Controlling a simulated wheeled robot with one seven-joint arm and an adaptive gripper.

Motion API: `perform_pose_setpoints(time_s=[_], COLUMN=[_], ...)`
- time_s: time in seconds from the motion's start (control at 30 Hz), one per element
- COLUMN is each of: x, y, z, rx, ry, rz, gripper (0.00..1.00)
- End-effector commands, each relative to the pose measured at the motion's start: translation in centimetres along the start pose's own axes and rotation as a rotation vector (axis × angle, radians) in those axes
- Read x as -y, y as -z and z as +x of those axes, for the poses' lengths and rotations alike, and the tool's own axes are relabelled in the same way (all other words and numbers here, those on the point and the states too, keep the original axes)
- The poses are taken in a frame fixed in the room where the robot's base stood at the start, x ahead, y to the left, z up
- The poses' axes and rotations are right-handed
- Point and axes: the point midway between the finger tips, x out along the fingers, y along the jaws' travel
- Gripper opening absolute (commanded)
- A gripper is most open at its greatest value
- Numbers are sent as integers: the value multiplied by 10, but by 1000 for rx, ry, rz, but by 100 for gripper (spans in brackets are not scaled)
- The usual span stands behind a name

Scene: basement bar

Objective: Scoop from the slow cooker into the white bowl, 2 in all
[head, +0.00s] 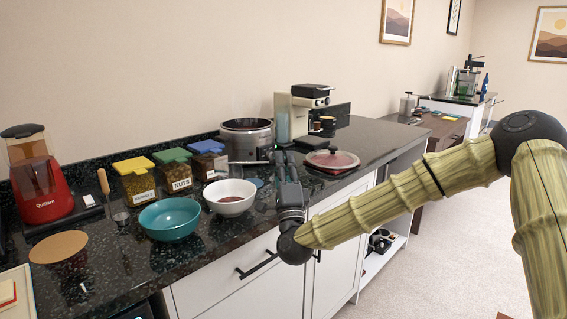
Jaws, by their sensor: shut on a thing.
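The slow cooker (247,141) is a silver pot with a dark inside, standing open against the wall. The white bowl (230,203) sits in front of it on the dark counter, with a little reddish-brown matter at its bottom. My gripper (286,163) is over the counter, right of the white bowl and in front and to the right of the slow cooker. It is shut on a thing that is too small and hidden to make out.
A teal bowl (170,219) stands left of the white bowl. Behind are jars with yellow (137,180), green (173,170) and blue (208,159) lids. A red blender (40,185) is far left. A coffee machine (300,115) stands behind the red lid.

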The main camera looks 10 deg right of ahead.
Motion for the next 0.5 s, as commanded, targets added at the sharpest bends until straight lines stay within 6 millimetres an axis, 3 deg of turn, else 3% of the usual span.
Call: perform_pose_setpoints(time_s=[0.5], x=[33], y=[-17], z=[26], rx=[138], ry=[0], rz=[-176], gripper=[0])
